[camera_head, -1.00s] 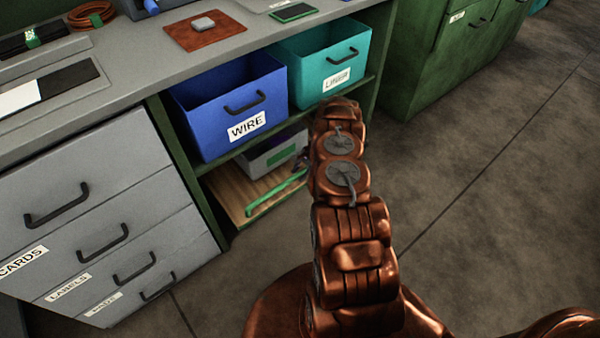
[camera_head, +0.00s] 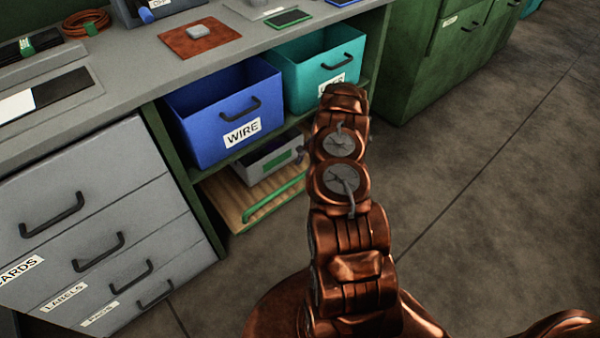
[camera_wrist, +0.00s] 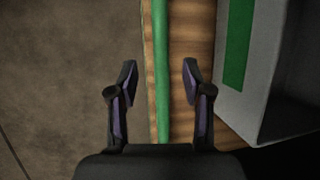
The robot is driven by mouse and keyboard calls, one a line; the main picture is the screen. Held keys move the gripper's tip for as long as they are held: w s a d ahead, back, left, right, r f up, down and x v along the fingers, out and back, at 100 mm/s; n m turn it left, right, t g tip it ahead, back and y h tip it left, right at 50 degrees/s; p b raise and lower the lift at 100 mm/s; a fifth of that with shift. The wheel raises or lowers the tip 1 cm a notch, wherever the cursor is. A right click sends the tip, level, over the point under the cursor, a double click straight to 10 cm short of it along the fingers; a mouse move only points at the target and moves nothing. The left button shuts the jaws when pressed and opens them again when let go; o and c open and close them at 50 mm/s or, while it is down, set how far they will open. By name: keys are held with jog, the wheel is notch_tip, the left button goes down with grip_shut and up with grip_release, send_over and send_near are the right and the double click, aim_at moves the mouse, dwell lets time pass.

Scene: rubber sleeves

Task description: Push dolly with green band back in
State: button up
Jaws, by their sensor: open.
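The dolly (camera_head: 228,205) is a wooden board low under the bench, with a green bar (camera_head: 272,198) along its front edge. A grey box (camera_head: 252,171) with a green patch stands on it. In the wrist view, the green bar (camera_wrist: 161,50) runs lengthwise between the spread fingers of my gripper (camera_wrist: 159,72). The fingers are open and hold nothing; I cannot tell whether they touch the bar. The board (camera_wrist: 188,30) lies under the right finger, and the grey box (camera_wrist: 268,95) is further right.
Above the dolly, a blue WIRE bin (camera_head: 205,130) and a teal bin (camera_head: 300,85) sit on a shelf. Grey drawers (camera_head: 110,220) stand left, a green cabinet (camera_head: 420,60) right. The floor (camera_head: 480,200) in front and right is clear.

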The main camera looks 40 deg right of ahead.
jog(key=shift+v, duration=2.15)
